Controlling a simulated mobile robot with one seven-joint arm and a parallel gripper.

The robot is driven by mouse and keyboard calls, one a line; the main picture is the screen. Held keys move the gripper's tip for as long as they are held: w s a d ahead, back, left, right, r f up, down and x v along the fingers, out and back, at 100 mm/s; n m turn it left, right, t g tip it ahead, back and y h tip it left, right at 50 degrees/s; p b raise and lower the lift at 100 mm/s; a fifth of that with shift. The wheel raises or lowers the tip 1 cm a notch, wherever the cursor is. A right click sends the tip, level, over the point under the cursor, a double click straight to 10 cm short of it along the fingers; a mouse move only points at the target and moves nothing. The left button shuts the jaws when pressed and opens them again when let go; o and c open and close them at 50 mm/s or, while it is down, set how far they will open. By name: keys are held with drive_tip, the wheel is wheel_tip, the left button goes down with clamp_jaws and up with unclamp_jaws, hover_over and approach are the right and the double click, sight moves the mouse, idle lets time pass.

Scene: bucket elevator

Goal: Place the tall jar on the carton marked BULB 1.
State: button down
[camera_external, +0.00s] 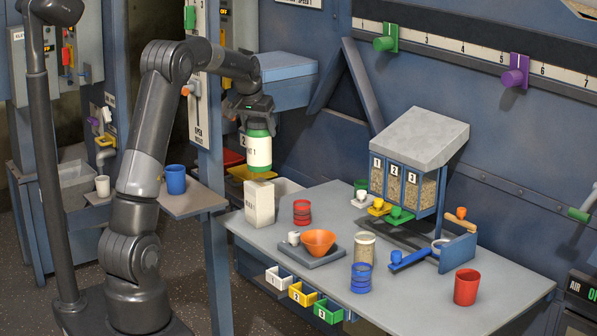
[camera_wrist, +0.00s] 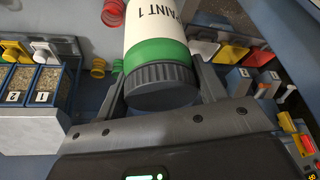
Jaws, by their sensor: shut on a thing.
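The tall jar (camera_external: 259,152) has a white label reading PAINT 1, green bands and a dark ribbed lid. My gripper (camera_external: 258,118) is shut on it near the lid and holds it upright. The wrist view shows the jar (camera_wrist: 158,45) between the fingers of my gripper (camera_wrist: 160,85). A pale carton (camera_external: 259,204) stands at the table's left back edge, right below the jar. Its lettering is too small to read surely. The carton is not clearly visible in the wrist view.
A red cup (camera_external: 302,212) stands right of the carton. An orange funnel (camera_external: 318,242) on a grey base, a glass jar (camera_external: 364,249) and a blue cup (camera_external: 361,278) are nearer the front. A grain hopper (camera_external: 420,150) stands at the back.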

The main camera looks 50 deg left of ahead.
sight(258, 140)
drive_tip(key=shift+a+f, duration=0.25)
drive_tip(key=shift+a, duration=0.1)
drive_tip(key=shift+f, duration=2)
drive_tip(key=shift+c, duration=1.5)
unclamp_jaws()
drive_tip(key=shift+f, duration=0.1)
drive_tip(key=v, duration=1.2)
drive_tip(key=shift+w, duration=0.1)
drive_tip(key=shift+d+r, duration=0.1)
drive_tip(key=shift+r, duration=0.1)
drive_tip(key=shift+d, duration=0.1)
